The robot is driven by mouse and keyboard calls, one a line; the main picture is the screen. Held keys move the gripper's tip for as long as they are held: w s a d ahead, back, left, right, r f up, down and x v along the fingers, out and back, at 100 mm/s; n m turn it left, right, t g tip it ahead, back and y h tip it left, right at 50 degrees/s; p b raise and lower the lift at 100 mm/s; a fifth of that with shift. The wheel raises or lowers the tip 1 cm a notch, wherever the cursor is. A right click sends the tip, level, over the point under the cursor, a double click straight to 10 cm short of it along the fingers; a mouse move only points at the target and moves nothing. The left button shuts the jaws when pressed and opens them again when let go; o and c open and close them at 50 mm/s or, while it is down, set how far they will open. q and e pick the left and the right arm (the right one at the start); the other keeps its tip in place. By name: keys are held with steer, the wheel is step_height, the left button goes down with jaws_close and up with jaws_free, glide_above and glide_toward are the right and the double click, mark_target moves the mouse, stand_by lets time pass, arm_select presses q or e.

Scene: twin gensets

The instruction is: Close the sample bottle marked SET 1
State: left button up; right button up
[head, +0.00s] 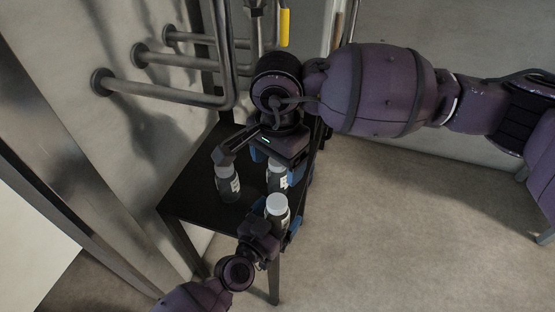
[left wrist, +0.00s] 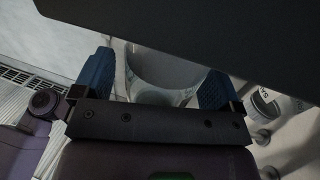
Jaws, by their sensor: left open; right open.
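Three dark sample bottles with white tops and pale labels stand on a small black table (head: 190,188): a left bottle (head: 231,187), a middle bottle (head: 277,180) and a front bottle (head: 277,210). The labels are too small to read in the head view, so I cannot tell which is SET 1. My right gripper (head: 283,164) is open above the middle bottle, its blue fingers on either side. My left gripper (head: 272,228) is open close against the front bottle, whose lower part it hides. In the left wrist view a pale round shape (left wrist: 165,72) lies between the open blue fingers.
In the left wrist view a white-topped labelled item (left wrist: 264,103) sits right of the fingers. The floor (head: 400,220) right of the table is clear.

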arm_select(q)
steer(key=p+v, duration=0.1)
steer(key=v, duration=0.9)
steer(key=shift+s+a, duration=0.2)
steer(key=shift+s, duration=0.15)
arm_select(e)
step_height(320, 180, up, 3)
steer(key=shift+f, duration=0.1)
